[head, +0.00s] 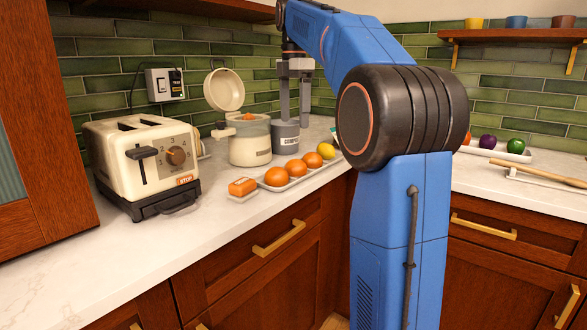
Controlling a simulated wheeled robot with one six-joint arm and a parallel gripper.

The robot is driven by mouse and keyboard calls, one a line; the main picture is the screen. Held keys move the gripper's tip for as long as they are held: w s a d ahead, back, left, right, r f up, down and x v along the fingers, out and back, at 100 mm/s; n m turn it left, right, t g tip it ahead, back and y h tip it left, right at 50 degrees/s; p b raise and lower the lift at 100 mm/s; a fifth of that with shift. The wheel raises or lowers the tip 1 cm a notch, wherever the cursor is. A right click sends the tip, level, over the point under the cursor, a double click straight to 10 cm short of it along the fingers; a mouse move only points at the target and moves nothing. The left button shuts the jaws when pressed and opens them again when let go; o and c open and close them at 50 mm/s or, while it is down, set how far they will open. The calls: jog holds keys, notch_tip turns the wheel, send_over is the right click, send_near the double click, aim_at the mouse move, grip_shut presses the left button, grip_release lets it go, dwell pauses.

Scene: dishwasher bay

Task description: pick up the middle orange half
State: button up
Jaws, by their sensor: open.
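The middle orange half (296,168) lies between the near orange (278,176) and the far orange (313,160). A yellow lemon (326,151) is at the tray's far end. My gripper (294,116) is open and points down, with its fingers in front of or above a grey canister (286,139), behind the oranges in the picture. It appears empty and apart from the oranges.
A cream juicer-like pot (249,148) with its lid (224,90) raised stands left of the canister. A tray with vegetables (500,153) is at right. Bare counter lies front left.

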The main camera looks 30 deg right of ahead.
send_over(296, 166)
jog(key=w+d, duration=0.1)
jog(key=w, duration=0.2)
jog(key=f, duration=0.8)
jog(key=shift+s, duration=0.25)
jog(key=shift+s+d+f, duration=0.15)
jog(key=shift+f, duration=2.55)
jog(key=c, duration=1.2)
